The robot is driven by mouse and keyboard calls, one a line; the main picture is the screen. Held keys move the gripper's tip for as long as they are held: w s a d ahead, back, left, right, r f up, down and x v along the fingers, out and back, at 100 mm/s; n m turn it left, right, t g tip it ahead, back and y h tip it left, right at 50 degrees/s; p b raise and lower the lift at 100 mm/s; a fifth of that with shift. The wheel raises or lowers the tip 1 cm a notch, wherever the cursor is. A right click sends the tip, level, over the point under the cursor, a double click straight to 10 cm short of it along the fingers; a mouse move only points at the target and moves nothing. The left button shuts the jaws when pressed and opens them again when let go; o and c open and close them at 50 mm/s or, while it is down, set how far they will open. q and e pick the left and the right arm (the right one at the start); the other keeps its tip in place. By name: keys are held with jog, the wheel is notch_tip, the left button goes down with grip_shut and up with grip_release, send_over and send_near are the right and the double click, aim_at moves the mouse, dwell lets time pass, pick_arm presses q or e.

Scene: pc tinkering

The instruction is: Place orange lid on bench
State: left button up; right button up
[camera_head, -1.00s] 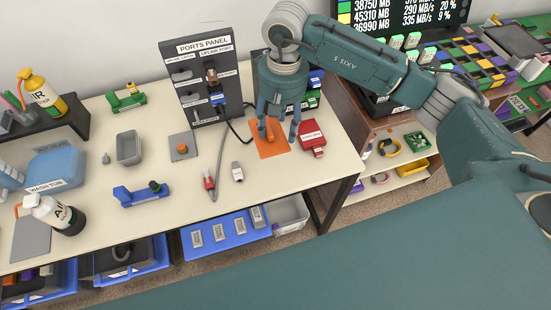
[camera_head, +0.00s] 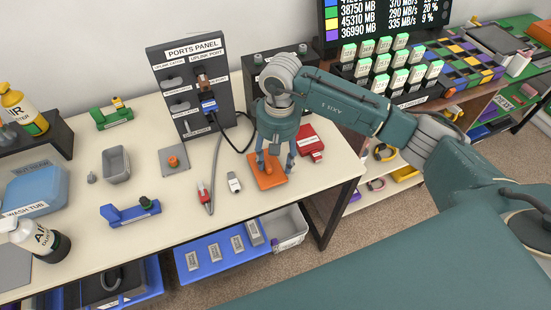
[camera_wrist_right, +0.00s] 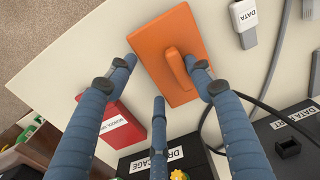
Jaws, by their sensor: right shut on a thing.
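The orange lid (camera_head: 268,183) is a flat slab with a raised handle, at the right part of the bench (camera_head: 262,204). It lies at or just above the bench top; I cannot tell whether it fully rests there. My right gripper (camera_head: 275,165) is over the lid from above, shut on its handle. In the right wrist view the lid (camera_wrist_right: 155,50) and its handle (camera_wrist_right: 180,72) show near the fingers of the right gripper (camera_wrist_right: 160,80). My left gripper is not in view.
A red box (camera_head: 308,140) lies right behind the lid. The ports panel (camera_head: 187,85) and a dark cage (camera_head: 270,68) stand behind. A blue tray (camera_head: 215,262) is below the bench.

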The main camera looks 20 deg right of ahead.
aim_at(278, 163)
jog(key=shift+d+f, duration=0.15)
jog(key=shift+f, duration=0.1)
jog(key=o, duration=1.5)
jog(key=shift+r, duration=0.1)
jog(key=shift+r, duration=0.25)
jog(key=r+p, duration=0.2)
jog(key=r, duration=0.4)
jog(key=r+p, duration=0.2)
jog(key=r, duration=0.3)
jog(key=shift+d+r, duration=0.2)
jog(key=shift+r, duration=0.2)
